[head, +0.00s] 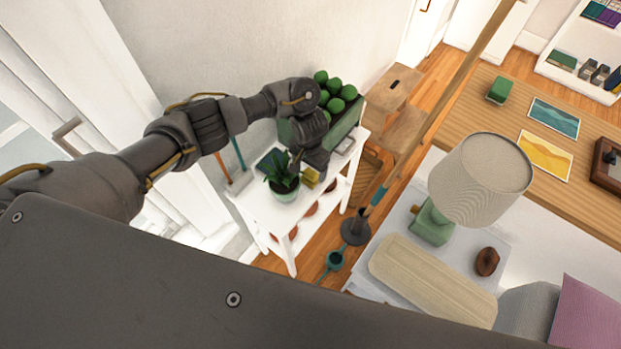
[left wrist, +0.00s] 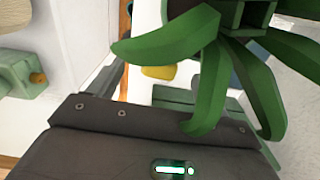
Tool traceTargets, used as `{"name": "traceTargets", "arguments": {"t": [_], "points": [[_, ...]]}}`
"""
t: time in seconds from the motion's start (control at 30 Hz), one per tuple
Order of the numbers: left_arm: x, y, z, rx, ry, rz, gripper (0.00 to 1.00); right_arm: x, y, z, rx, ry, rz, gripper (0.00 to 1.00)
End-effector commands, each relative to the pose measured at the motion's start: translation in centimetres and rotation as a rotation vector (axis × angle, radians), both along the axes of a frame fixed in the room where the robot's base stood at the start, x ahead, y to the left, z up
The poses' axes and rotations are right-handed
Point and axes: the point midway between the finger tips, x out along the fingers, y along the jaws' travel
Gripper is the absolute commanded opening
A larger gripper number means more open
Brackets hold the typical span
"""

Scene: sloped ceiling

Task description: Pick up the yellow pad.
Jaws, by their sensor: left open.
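The yellow pad (head: 311,176) is a small yellow block on the white shelf table (head: 262,212), beside the potted plant (head: 285,187). In the left wrist view the yellow pad (left wrist: 158,72) shows in part past the gripper body, with leaves and other things around it. My left gripper (head: 301,168) is open, pointing down over the shelf top, very near the pad and the plant. Its body hides part of the shelf. I cannot tell whether it touches the pad. Green leaves (left wrist: 200,60) cover much of the wrist view. My right gripper is out of view.
A dark green planter with round green plants (head: 338,96) stands behind my gripper on the shelf. A dark blue item (head: 268,163) lies left of the pad. A lamp (head: 480,178) and a wooden desk (head: 560,140) are at right.

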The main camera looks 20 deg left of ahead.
Motion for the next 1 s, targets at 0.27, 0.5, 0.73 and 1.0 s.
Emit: {"name": "traceTargets", "arguments": {"t": [0.27,0.5,0.73,1.0], "points": [[0.0,0.3,-2.7,0.002,0.002,0.003,0.78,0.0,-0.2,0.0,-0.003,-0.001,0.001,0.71],[0.0,0.2,-5.1,-0.001,0.000,0.000,0.78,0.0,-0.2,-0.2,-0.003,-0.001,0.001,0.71],[0.1,0.2,-5.1,-0.001,-0.001,-0.001,0.77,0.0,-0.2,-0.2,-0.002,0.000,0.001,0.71],[0.1,0.2,-5.1,-0.001,-0.001,0.000,0.42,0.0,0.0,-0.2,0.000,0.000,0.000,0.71]]}}
